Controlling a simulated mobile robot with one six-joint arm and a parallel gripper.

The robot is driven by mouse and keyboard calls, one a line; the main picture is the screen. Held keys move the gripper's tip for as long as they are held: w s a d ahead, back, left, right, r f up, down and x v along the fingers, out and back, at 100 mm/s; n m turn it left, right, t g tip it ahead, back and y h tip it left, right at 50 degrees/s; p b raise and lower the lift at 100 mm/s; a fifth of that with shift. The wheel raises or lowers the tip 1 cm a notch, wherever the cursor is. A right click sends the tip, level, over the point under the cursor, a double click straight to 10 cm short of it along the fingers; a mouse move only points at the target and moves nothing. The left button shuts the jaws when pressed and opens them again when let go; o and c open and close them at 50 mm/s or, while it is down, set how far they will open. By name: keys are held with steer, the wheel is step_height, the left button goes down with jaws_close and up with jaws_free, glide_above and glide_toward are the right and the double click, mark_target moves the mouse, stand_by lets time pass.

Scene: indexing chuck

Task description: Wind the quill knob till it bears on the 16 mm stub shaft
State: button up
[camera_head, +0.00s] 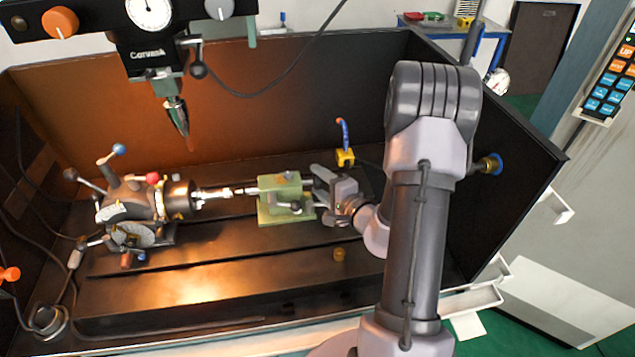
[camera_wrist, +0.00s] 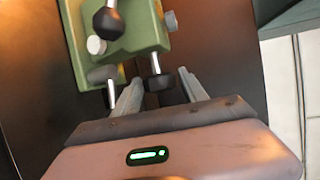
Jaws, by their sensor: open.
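The silver stub shaft (camera_head: 213,193) lies level between the dark indexing chuck (camera_head: 180,199) on the left and the green tailstock (camera_head: 279,186). Whether the tailstock's tip touches the shaft is too small to tell. The green tailstock (camera_wrist: 140,28) also shows at the top of the wrist view, with black-ended levers on it. My gripper (camera_head: 320,192) is at the tailstock's right end. In the wrist view my gripper (camera_wrist: 159,77) has its fingers apart, with a dark knob (camera_wrist: 158,82) on a silver stem between or just beyond the tips. Contact cannot be told.
A drill head with a pointed tool (camera_head: 177,115) hangs above the chuck. A yellow block with a blue hose (camera_head: 345,157) stands behind my gripper. A small brass piece (camera_head: 339,254) lies on the bed in front. Dark walls enclose the back and right.

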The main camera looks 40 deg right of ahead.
steer(key=shift+w+f, duration=0.15)
steer(key=shift+w, duration=0.35)
steer(key=shift+c, duration=0.4)
steer(key=c, duration=1)
steer(key=shift+r+p, duration=0.2)
steer(key=shift+p, duration=0.3)
